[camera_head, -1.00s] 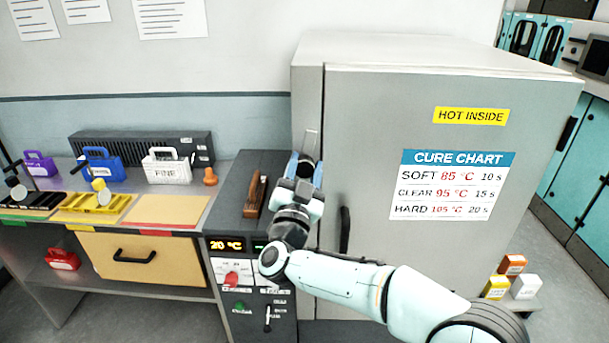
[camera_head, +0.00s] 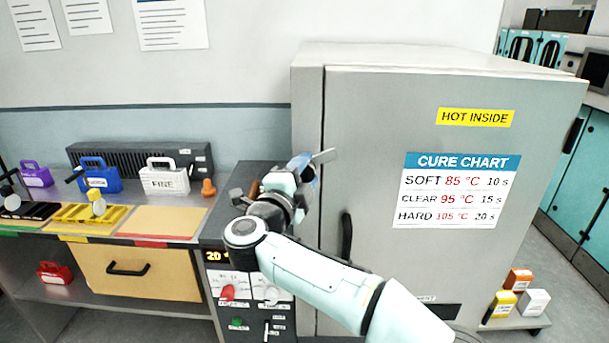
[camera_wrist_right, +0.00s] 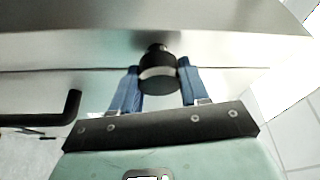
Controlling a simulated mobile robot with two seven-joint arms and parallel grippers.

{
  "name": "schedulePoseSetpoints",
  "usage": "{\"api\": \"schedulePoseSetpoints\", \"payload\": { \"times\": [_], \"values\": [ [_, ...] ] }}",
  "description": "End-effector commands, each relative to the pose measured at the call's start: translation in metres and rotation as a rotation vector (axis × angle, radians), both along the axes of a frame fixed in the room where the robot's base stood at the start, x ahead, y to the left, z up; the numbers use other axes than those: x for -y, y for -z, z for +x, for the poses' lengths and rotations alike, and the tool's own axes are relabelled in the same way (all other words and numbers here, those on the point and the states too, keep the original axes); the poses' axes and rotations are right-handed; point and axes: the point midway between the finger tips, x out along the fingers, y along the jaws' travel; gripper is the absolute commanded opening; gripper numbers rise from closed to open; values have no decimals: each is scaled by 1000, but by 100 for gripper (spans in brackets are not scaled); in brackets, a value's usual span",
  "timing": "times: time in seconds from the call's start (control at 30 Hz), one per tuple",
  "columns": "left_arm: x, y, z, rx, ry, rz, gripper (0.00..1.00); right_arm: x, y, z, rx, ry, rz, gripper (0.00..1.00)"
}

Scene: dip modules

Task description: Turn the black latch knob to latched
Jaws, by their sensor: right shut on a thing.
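The black latch knob (camera_wrist_right: 158,74) shows in the right wrist view, on the grey oven front between the two blue fingers of my right gripper (camera_wrist_right: 159,68). The fingers are shut on it. In the head view my right gripper (camera_head: 306,166) is at the seam between the oven's left frame and its door, and it hides the knob. A flat grey latch bar (camera_head: 323,156) sticks out past the fingers, pointing right and slightly up, across the door edge. The oven door (camera_head: 380,110) looks closed. My left gripper is not in view.
A control panel (camera_head: 262,322) with a red knob stands left of the oven. The bench at left holds a white case (camera_head: 164,181), a blue case (camera_head: 98,180) and trays. Small boxes (camera_head: 534,302) stand at lower right.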

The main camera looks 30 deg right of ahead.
Motion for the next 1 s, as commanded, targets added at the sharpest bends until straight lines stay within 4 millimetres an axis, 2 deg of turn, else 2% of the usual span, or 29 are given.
{"api": "schedulePoseSetpoints", "payload": {
  "times": [0.5, 1.0],
  "values": [
    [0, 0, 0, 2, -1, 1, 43, 1, -1, 0, 195, 2, 315, 0],
    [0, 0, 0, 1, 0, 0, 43, 1, 0, 0, 241, 2, 391, 0]
  ]
}}
